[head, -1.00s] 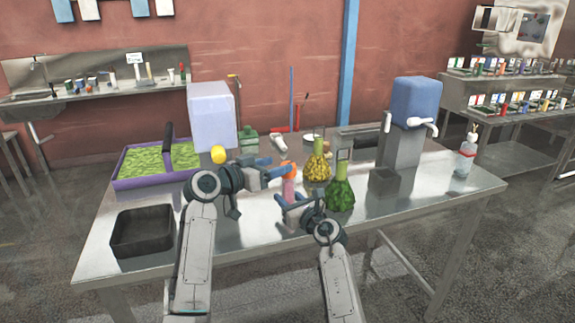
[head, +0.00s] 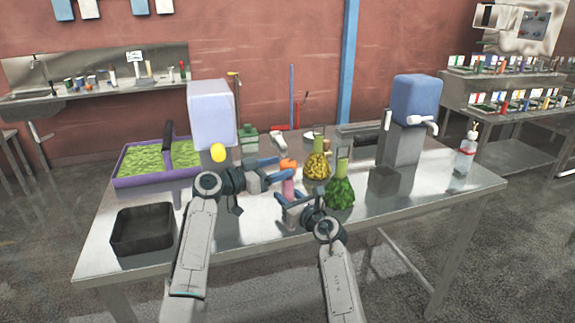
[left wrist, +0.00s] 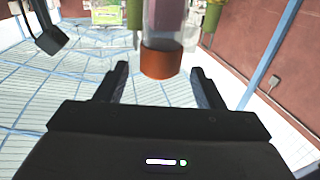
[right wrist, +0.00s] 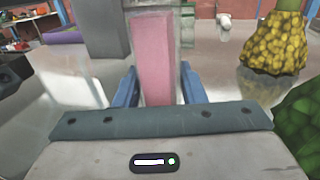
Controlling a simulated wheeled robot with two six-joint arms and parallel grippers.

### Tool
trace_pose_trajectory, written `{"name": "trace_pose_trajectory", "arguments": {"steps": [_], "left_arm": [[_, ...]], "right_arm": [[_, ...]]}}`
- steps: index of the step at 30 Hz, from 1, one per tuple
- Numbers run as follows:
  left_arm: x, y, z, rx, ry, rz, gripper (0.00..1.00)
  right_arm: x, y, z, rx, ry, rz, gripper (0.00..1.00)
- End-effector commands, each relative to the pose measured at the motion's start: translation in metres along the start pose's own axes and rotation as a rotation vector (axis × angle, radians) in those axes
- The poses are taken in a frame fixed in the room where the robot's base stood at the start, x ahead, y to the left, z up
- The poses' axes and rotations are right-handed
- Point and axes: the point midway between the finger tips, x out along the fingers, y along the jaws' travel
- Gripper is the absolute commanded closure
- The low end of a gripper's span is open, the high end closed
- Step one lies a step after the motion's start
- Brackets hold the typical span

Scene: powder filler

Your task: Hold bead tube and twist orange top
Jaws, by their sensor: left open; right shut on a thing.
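The bead tube (head: 289,188) is clear with pink contents and stands upright above the table. Its orange top (head: 288,163) is at its upper end. My right gripper (head: 284,193) is shut on the tube; in the right wrist view the pink tube (right wrist: 153,55) is between its blue fingers. My left gripper (head: 281,169) is open at the height of the orange top. In the left wrist view, the orange top (left wrist: 161,62) lies between the spread fingers, with a gap on each side.
A yellow-bead flask (head: 317,167) and a green-bead flask (head: 340,193) stand close to the right of the tube. A dark bin (head: 142,232) is at front left, a purple tray (head: 125,182) behind it. A blue-topped dispenser (head: 403,145) stands right. The front middle table is clear.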

Motion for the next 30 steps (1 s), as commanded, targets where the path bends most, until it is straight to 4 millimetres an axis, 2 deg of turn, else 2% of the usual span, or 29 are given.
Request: {"name": "trace_pose_trajectory", "arguments": {"steps": [1,6,17,18,24,25,30], "left_arm": [[0.01,0.001,-0.001,-0.001,0.001,0.003,0.38],[0.028,0.0,-0.001,0.0,0.001,0.001,0.38],[0.034,0.0,0.0,0.0,-0.001,0.0,0.38],[0.034,0.0,0.0,0.0,-0.001,0.0,0.4],[0.034,0.0,0.0,0.0,-0.001,0.0,0.79],[0.034,0.0,0.0,0.0,-0.001,0.0,0.83],[0.035,0.001,0.001,0.0,-0.001,-0.023,0.83]], "right_arm": [[0.0,0.0,0.0,0.0,0.0,0.0,0.91],[0.0,0.0,0.0,0.0,0.0,0.0,0.91],[0.0,0.0,0.0,0.0,0.0,0.0,0.91],[0.0,0.0,0.0,0.0,0.0,0.0,0.91],[0.0,0.0,0.0,0.0,0.0,0.0,0.91],[0.0,0.0,0.0,0.0,0.0,0.0,0.91],[0.0,0.0,0.0,0.0,0.0,0.0,0.91]]}}
